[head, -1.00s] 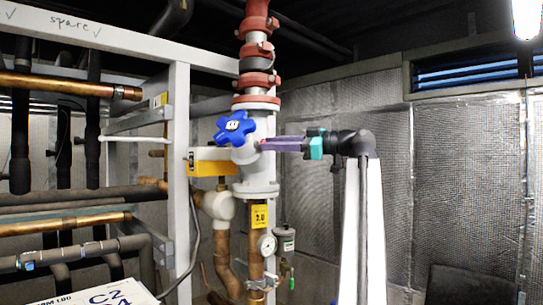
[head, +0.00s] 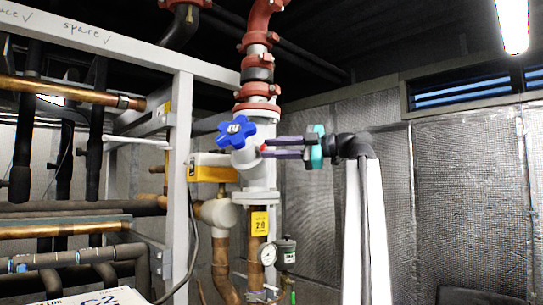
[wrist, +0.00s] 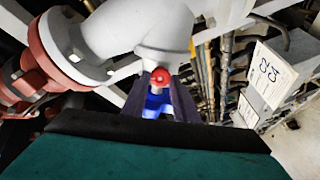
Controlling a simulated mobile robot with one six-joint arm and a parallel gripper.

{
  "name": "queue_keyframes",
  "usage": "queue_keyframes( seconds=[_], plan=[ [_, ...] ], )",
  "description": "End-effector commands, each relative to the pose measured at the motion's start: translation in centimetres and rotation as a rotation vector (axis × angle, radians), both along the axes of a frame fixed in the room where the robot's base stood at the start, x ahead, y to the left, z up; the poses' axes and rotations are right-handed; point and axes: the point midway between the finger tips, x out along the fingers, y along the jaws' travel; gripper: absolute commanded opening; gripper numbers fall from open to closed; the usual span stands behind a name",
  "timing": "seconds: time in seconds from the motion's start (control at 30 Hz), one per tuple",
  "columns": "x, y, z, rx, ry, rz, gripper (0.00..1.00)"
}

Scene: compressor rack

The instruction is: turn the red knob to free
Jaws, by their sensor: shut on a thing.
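The small red knob (wrist: 160,76) sits on the grey-white valve body (wrist: 165,25) and shows between my finger ends in the wrist view. In the head view only a sliver of the red knob (head: 263,148) shows at the fingertips, on the right side of the valve body (head: 252,160). My gripper (head: 265,149), with dark purple fingers, reaches in from the right and is shut on the red knob. The knob's marking and exact turn cannot be read. A blue handwheel (head: 236,131) is on the valve's front left.
Red flanged pipe (head: 258,90) rises above the valve. A yellow tag (head: 260,223), a gauge (head: 268,254) and a grey canister (head: 286,252) are below. A grey frame post (head: 181,180) stands left. Space by the foil wall (head: 420,190) looks open.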

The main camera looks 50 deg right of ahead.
Motion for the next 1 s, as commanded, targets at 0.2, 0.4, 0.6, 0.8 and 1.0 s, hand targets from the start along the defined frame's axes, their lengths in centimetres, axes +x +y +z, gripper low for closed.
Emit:
queue_keyframes(
  seconds=[0.2, 0.4, 0.6, 0.8, 1.0],
  plan=[
    [-0.15, 0.24, -0.37, -0.165, -0.074, -0.003, 0.04],
    [-0.18, 0.31, -0.52, -0.281, -0.122, -0.002, 0.04],
    [-0.17, 0.29, -0.61, -0.345, -0.150, -0.002, 0.04],
    [-0.16, 0.28, -0.68, -0.363, -0.158, -0.002, 0.04],
    [-0.15, 0.27, -0.71, -0.364, -0.158, -0.002, 0.04]
  ],
)
